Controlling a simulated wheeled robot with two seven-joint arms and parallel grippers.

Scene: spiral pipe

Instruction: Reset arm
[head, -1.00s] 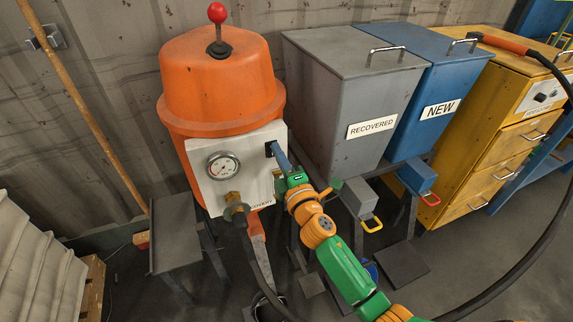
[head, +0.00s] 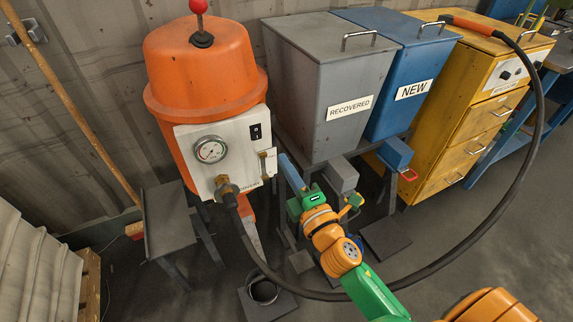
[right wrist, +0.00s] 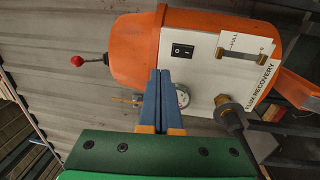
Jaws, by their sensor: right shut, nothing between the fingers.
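My right gripper (head: 283,158) has blue fingers, closed together and empty, just right of the white control panel (head: 192,135) of the orange recovery machine (head: 205,75). In the right wrist view the shut fingers (right wrist: 159,75) point toward the machine and partly hide its gauge (right wrist: 183,93). The panel's black rocker switch (head: 255,132) is fully visible, and it also shows in the right wrist view (right wrist: 183,51). My left gripper is in neither view.
A black hose (head: 525,150) loops from the panel's lower fitting round to the yellow cabinet (head: 480,130). Grey RECOVERED bin (head: 325,75) and blue NEW bin (head: 420,70) stand right of the machine. A small grey table (head: 168,215) stands at left. Open floor lies at lower right.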

